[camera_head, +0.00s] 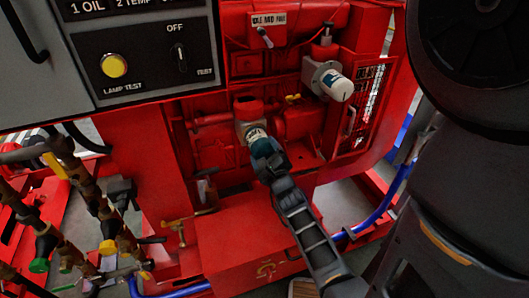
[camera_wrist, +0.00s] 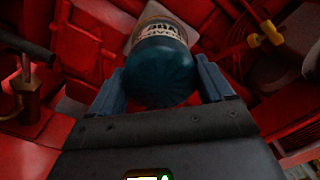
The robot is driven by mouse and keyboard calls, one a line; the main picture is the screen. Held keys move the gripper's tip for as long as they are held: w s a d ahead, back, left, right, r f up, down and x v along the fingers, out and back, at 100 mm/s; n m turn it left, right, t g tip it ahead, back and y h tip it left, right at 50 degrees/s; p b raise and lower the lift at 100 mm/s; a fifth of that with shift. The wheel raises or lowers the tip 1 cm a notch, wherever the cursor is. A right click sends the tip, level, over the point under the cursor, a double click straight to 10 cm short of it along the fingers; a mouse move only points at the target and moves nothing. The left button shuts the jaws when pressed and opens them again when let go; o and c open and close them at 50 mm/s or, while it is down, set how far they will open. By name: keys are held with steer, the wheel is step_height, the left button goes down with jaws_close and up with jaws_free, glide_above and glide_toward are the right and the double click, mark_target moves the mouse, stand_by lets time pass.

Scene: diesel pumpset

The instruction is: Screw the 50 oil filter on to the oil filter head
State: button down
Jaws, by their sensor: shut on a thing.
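My gripper (camera_head: 267,160) is shut on the oil filter (camera_head: 257,141), a can with a dark teal end and a white lettered band. In the wrist view the filter (camera_wrist: 160,62) sits between the two blue-grey fingers of my gripper (camera_wrist: 160,85), its teal end towards me.
A second filter (camera_head: 336,85), white and blue, is on a grey mount at the upper right. A control panel (camera_head: 150,60) stands at the upper left. Brown pipes (camera_head: 95,210) are at the left. A red box (camera_head: 245,250) lies below my arm, and a blue hose (camera_head: 375,225) runs at the right.

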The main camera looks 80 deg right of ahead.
steer(key=m, duration=0.7)
steer(key=shift+a+f+p, duration=0.1)
steer(key=shift+f+p, duration=0.1)
steer(key=shift+p, duration=0.2)
steer(key=shift+f+m, duration=0.1)
steer(key=shift+m, duration=0.8)
steer(key=m+p, duration=0.1)
steer(key=m, duration=0.8)
steer(key=shift+w, duration=0.1)
steer(key=shift+m+p, duration=0.45)
steer(key=shift+m, duration=0.65)
steer(key=m+p, duration=0.1)
steer(key=m, duration=0.5)
steer(key=shift+a+m, duration=0.1)
steer(key=shift+m, duration=0.3)
